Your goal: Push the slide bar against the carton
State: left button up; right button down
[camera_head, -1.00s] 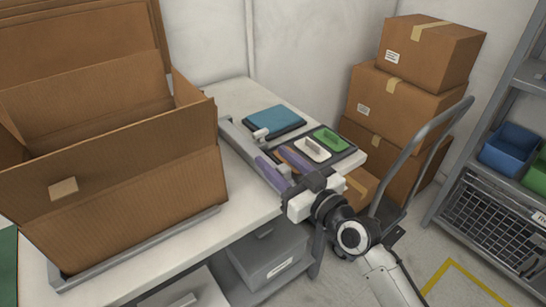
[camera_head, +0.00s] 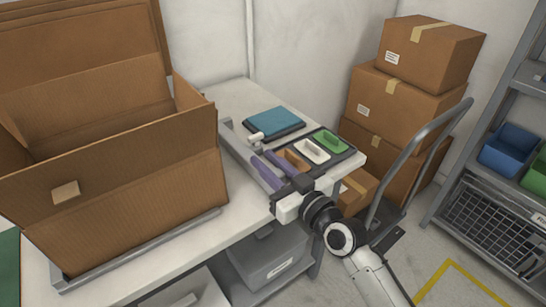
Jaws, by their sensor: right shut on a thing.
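The big open brown carton (camera_head: 130,205) stands on the white worktop at the left, with its flaps up. The slide bar (camera_head: 238,146) is a long grey bar lying on the worktop to the right of the carton. White worktop shows between the bar's near part and the carton; its far end runs behind the carton's edge, so contact there is hidden. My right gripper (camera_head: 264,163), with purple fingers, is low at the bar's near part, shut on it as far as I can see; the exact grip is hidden. My left gripper is out of view.
A grey metal edge (camera_head: 150,251) runs along the carton's front base. Stacked boxes (camera_head: 405,100) stand on a trolley at the right.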

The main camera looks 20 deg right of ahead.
jog(key=a, duration=0.1)
jog(key=s+a+p, duration=0.1)
jog(key=a, duration=0.1)
jog(key=a+p, duration=0.1)
jog(key=shift+s+a, duration=0.35)
jog(key=shift+a, duration=0.15)
jog(key=c, duration=1.5)
grip_release()
jog(key=shift+s, duration=0.1)
jog(key=v, duration=1)
jog(key=shift+s, duration=0.1)
